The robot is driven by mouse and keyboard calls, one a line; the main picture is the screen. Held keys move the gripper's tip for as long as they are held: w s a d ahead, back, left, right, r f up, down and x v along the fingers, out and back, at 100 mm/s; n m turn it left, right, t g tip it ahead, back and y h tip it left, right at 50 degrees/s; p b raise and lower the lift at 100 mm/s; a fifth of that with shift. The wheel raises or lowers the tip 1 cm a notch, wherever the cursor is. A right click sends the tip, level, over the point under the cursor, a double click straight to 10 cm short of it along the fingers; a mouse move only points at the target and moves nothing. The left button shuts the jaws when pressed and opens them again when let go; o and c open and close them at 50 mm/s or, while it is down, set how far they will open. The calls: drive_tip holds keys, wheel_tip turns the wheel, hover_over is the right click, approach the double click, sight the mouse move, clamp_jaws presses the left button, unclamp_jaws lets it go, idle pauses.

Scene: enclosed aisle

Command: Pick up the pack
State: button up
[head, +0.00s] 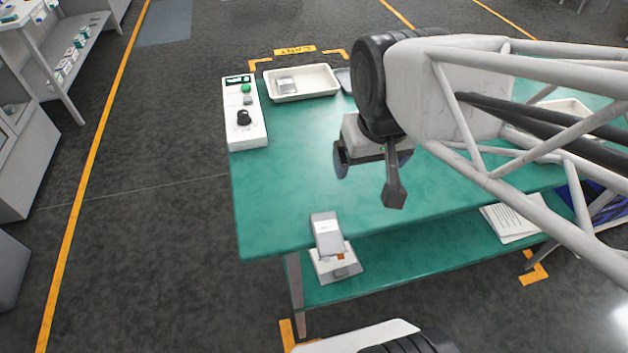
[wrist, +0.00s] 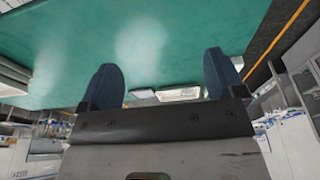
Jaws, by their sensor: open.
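A grey and white pack (head: 326,232) with a pale label lies at the near left edge of the green table (head: 290,180), seeming to overhang it. Another small grey pack (head: 287,85) lies in a white tray (head: 318,82) at the back left. My gripper (head: 372,178) is open and empty above the table, to the right of and beyond the near pack and apart from it. In the wrist view my two blue fingertips (wrist: 163,82) stand wide apart with nothing between them. I cannot make out the near pack in the wrist view.
A white control box (head: 245,130) with a green button and black knob stands at the table's left edge. A white device (head: 338,264) sits below the near pack, on the lower shelf with papers (head: 512,222). Shelving stands far left. The table's left middle is clear.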

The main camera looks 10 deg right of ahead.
sight(328, 234)
drive_tip(key=a+f+g, duration=0.1)
drive_tip(key=a+f, duration=0.1)
drive_tip(key=f, duration=0.1)
drive_tip(key=a+f, duration=0.2)
drive_tip(key=f, duration=0.2)
drive_tip(key=a+f+g, duration=0.1)
drive_tip(key=f, duration=0.3)
drive_tip(key=shift+s+a+f+g, duration=0.2)
drive_tip(key=shift+a+g, duration=0.1)
drive_tip(key=shift+a, duration=0.1)
drive_tip(key=shift+f, duration=0.1)
drive_tip(key=shift+f, duration=1.15)
drive_tip(key=shift+f, duration=0.15)
drive_tip(key=shift+w+a+f, duration=0.1)
drive_tip(key=shift+f, duration=2.35)
